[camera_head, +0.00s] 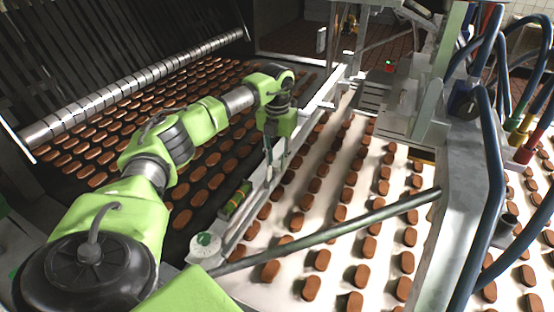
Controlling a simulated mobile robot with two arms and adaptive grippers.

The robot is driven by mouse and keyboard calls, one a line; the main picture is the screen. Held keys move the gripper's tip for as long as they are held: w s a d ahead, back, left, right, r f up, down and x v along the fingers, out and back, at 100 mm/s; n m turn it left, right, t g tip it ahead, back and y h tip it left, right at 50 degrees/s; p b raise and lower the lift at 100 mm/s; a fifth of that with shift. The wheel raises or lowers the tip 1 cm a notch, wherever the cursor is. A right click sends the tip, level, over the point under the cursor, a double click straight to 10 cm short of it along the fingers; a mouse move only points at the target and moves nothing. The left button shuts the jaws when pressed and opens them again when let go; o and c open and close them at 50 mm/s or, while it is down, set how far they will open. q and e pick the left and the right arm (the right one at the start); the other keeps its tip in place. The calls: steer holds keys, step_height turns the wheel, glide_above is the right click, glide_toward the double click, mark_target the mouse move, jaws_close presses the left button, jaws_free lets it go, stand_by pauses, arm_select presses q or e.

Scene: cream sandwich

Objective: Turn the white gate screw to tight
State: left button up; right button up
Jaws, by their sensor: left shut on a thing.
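My left gripper (274,158) points down at the long metal rail (291,151) between the two belts. Its narrow fingers are shut on a small part at the rail; the part is mostly hidden and I cannot tell whether it is the white gate screw. A round white knob with a green patch (206,247) sits near the close end of the rail, apart from the gripper. I cannot tell how tight any screw is. My right gripper is not in view.
Brown biscuits lie in rows on the dark belt (205,168) at left and the white belt (330,235) at right. A grey bar (340,228) crosses above the white belt. A metal frame with blue hoses (490,130) stands at right.

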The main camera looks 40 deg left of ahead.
mark_target(277, 163)
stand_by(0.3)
arm_select(q)
steer(key=o, duration=1.1)
step_height(277, 163, up, 12)
steer(key=shift+f, duration=0.1)
stand_by(0.5)
